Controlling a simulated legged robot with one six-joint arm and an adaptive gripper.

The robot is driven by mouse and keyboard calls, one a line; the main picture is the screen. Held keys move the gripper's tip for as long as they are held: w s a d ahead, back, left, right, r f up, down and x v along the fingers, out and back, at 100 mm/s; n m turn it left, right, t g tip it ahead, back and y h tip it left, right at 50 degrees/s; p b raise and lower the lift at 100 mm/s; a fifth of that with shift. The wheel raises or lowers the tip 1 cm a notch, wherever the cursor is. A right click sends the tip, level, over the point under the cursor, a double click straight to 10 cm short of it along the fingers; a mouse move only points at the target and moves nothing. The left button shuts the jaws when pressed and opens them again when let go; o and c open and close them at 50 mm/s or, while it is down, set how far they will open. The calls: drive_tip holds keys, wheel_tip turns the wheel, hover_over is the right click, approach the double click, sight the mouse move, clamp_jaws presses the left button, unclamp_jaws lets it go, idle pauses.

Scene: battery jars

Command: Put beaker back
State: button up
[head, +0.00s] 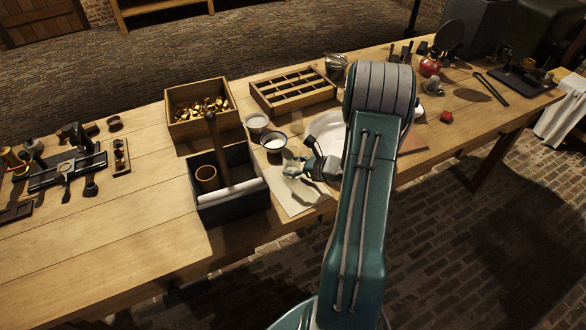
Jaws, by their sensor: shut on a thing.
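My gripper (297,170) is at the end of my green arm, low over a pale sheet (303,204) on the workbench. It is shut on a small, pale, glassy thing that looks like the beaker; its outline is too small and too covered by the fingers to make out fully. Whether it touches the sheet or hangs just above it, I cannot tell. A dark-rimmed cup with white contents (273,143) stands just left of and behind my gripper. A second pale cup (257,122) stands behind that one.
A dark tote with a wooden handle (238,210) stands close left of my gripper. Behind are a wooden box of brass pieces (183,126) and a compartmented wooden tray (266,104). A white plate (322,128) is partly hidden by my arm. The bench (130,235) is clear at front left.

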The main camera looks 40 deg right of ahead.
drive_tip(key=shift+a+f, duration=0.25)
drive_tip(key=shift+f, duration=0.4)
drive_tip(key=o, duration=1.1)
drive_tip(key=shift+d+f, duration=0.1)
